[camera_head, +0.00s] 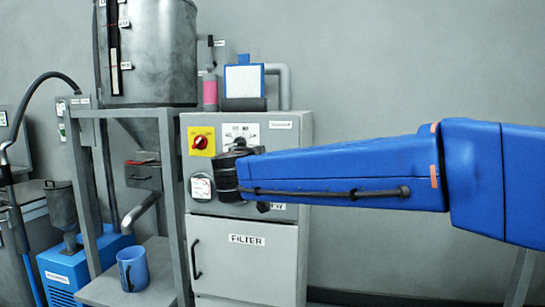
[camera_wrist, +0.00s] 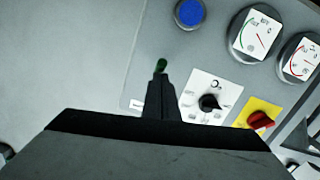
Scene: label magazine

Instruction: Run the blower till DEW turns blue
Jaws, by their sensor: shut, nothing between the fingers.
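A round blue disc (camera_wrist: 190,12) shows on the grey panel in the wrist view; no lettering on it can be read there. In the head view, a label ending in "EW" (camera_head: 278,207) is partly hidden by my arm. My gripper (camera_wrist: 160,72) is shut and empty, with its tip at a small green part (camera_wrist: 160,63) of the panel. I cannot tell whether it touches it. A black rotary knob (camera_wrist: 208,102) on a white plate is right of the fingers. In the head view my gripper (camera_head: 226,178) is in front of the cabinet panel.
A red knob (camera_wrist: 262,119) on a yellow plate and two round gauges (camera_wrist: 255,33) are on the same panel. Below it is the cabinet door marked FILTER (camera_head: 247,240). A blue mug (camera_head: 132,268) stands left under a spout, below a metal hopper (camera_head: 155,50).

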